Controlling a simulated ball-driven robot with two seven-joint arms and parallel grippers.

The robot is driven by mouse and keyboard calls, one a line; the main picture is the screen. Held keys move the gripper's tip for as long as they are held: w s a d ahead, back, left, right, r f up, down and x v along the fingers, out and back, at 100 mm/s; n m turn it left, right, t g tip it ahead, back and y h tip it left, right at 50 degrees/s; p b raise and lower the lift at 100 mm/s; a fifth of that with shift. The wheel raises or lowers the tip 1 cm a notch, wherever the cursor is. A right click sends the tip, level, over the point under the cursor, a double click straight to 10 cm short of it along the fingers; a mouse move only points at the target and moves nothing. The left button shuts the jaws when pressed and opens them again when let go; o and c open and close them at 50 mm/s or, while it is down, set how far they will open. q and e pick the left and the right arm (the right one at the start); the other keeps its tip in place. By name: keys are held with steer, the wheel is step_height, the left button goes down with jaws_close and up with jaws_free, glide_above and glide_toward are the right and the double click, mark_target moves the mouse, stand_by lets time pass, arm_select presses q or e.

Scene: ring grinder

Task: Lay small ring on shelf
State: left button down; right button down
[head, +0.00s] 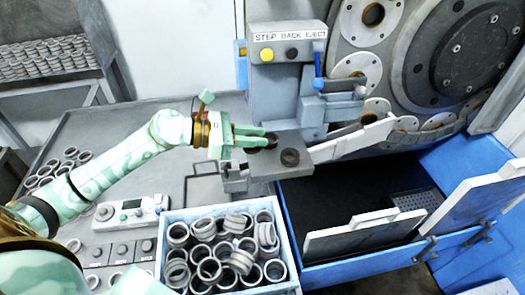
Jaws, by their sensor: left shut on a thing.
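My left gripper (262,136) reaches in from the left over a small grey plate (262,172) at the front of the machine. Its fingers are shut on a small dark ring (271,141), which the fingers partly hide. I cannot tell whether this ring touches the plate. A second dark ring (290,157) lies flat on the plate, just right of and nearer than the fingertips. A rack shelf (50,82) with many grey rings stands at the back left. My right gripper is not in view.
A blue-white crate (226,213) full of grey rings stands in front. Loose rings (60,165) lie on the table at left, near a control box (130,212). A sloping chute (350,140) and the machine's large discs (470,50) are at right. A blue-edged bin (375,268) lies below the chute.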

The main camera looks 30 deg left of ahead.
arm_select(q)
steer(key=w+f, duration=0.1)
steer(key=f, duration=0.1)
steer(key=w+f, duration=0.2)
steer(key=shift+w+d+b, duration=0.15)
steer(key=shift+d+b, duration=0.05)
steer(key=shift+b, duration=0.15)
steer(key=shift+f, duration=1.7)
steer(key=shift+f+b, duration=0.1)
steer(key=shift+b, duration=0.2)
steer(key=c, duration=1.3)
jaws_free()
steer(key=shift+o, duration=0.2)
steer(key=v, duration=1.2)
steer(key=shift+r+b, duration=0.25)
steer(key=shift+b, duration=0.15)
